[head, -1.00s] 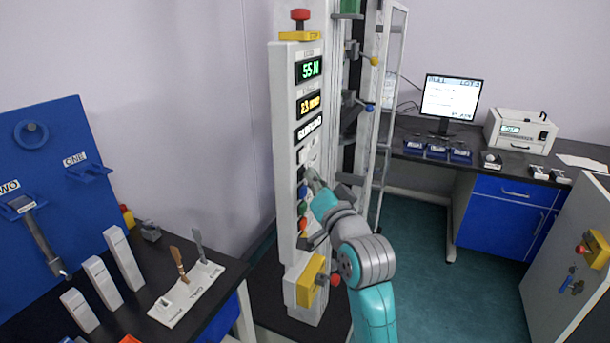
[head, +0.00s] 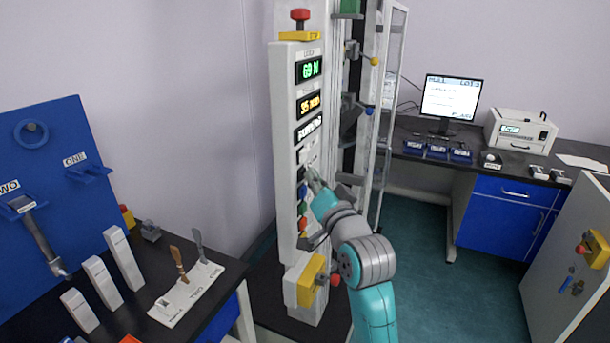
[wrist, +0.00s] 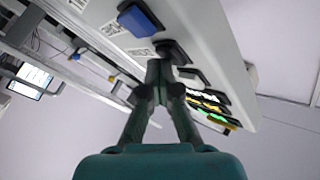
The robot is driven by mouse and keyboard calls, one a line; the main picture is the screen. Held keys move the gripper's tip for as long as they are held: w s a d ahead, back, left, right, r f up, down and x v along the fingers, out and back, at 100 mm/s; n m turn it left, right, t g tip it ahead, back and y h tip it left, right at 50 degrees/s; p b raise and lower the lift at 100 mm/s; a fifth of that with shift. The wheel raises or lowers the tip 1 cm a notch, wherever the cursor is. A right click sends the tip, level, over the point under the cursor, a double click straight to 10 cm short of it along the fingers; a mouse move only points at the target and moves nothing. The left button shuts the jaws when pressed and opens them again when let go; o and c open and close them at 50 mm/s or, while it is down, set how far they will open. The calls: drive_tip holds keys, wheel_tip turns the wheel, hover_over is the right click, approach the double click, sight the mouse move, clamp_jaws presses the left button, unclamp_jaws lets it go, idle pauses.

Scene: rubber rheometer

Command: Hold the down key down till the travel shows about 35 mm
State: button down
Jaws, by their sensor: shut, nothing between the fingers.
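The tall machine's light panel (head: 284,130) carries a green load display (head: 308,69), an amber travel display (head: 308,103) reading 35 mm, and a white text display (head: 308,130). Below them is a column of keys, with a dark key (head: 301,173) above a blue key (head: 302,190). My gripper (head: 312,174) is shut and empty, its tips at the panel by the dark key. In the wrist view, the shut fingertips (wrist: 160,62) meet or overlap a dark key (wrist: 176,50), beside the blue key (wrist: 138,20). Contact and key depth are hard to tell.
A red stop knob (head: 300,15) tops the panel, and a yellow block (head: 311,281) sits low on it. A bench with a tool holder (head: 187,292) stands left. A monitor (head: 451,97) stands on the right bench. Open floor lies right of the machine.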

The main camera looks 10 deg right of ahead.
drive_tip(key=shift+s+d, duration=0.5)
drive_tip(key=shift+d, duration=0.15)
drive_tip(key=shift+d, duration=0.1)
drive_tip(key=shift+s+d, duration=0.75)
drive_tip(key=shift+d, duration=0.25)
drive_tip(key=shift+s+d, duration=0.75)
drive_tip(key=shift+d, duration=0.2)
drive_tip(key=shift+f, duration=0.1)
